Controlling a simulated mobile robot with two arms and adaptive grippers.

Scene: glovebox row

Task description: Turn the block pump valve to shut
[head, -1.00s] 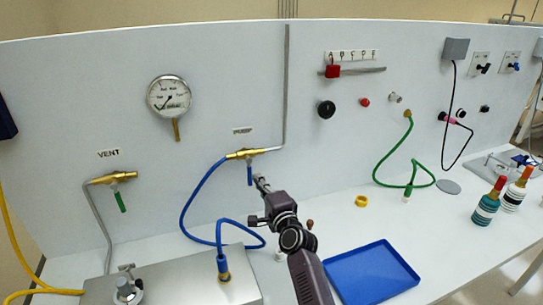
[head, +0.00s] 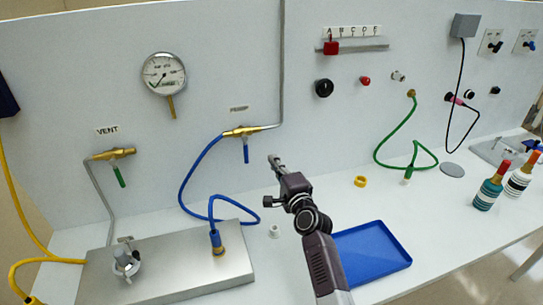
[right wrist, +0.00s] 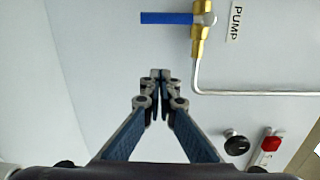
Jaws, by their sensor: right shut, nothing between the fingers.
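The pump valve is a brass fitting (head: 241,131) on the white panel below the PUMP label (head: 239,109). Its blue handle (head: 246,151) hangs straight down, across the horizontal brass body. In the right wrist view the blue handle (right wrist: 166,18) and brass body (right wrist: 199,38) show at the top, turned sideways. My right gripper (head: 274,160) is shut and empty, a little right of and below the handle, apart from it. In the right wrist view its fingertips (right wrist: 160,74) meet, with only the panel beyond. My left gripper is not in view.
The vent valve (head: 112,154) with a green handle is to the left. A blue hose (head: 183,190) loops below the pump valve to a metal plate (head: 170,277). A blue tray (head: 372,254) lies to the right on the white bench. A grey pipe (head: 282,60) rises above.

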